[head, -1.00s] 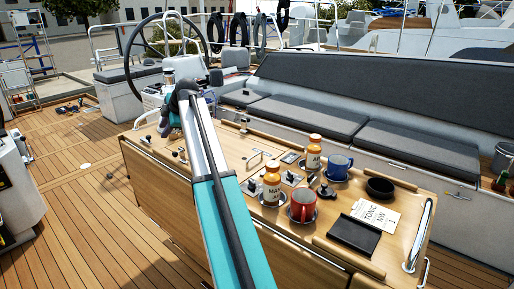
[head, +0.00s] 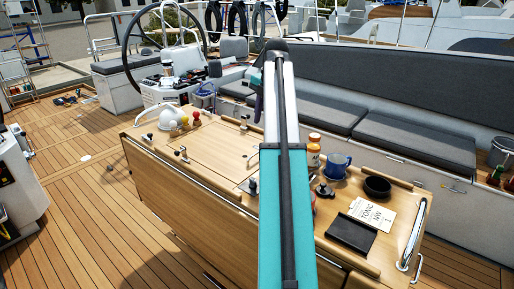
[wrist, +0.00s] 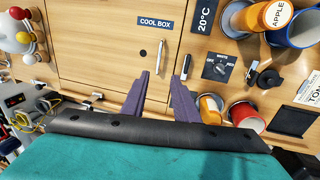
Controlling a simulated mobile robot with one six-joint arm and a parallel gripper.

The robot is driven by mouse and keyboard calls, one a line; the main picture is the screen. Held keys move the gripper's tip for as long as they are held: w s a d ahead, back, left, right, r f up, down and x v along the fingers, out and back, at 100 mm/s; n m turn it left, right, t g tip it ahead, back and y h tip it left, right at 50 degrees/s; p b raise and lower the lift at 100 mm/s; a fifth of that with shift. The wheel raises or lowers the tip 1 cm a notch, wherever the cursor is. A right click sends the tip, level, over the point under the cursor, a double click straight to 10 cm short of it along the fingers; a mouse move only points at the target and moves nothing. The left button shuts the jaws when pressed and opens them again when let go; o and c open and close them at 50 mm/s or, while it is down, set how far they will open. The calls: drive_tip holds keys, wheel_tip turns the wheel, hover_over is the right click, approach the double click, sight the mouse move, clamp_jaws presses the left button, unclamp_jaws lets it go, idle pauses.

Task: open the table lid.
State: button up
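The table lid (head: 208,148) is a flat wooden panel, shut flush in the table top, in the head view. In the wrist view the lid (wrist: 105,45) is at upper left of centre, left of the words COOL BOX. A slim pale handle (wrist: 161,56) stands near the lid's right edge; beside it is a small dark round fitting (wrist: 143,53). My gripper (wrist: 160,75) has two purple fingers, spread apart with nothing between them, just below the handle in the wrist view. In the head view my arm hides most of the gripper.
Bench cushions (head: 400,145) lie behind.

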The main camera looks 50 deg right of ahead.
drive_tip(key=shift+w, duration=0.15)
drive_tip(key=p, duration=0.3)
hover_over(256, 162)
drive_tip(key=shift+d+f, duration=0.1)
drive_tip(key=shift+f, duration=6.7)
clamp_jaws()
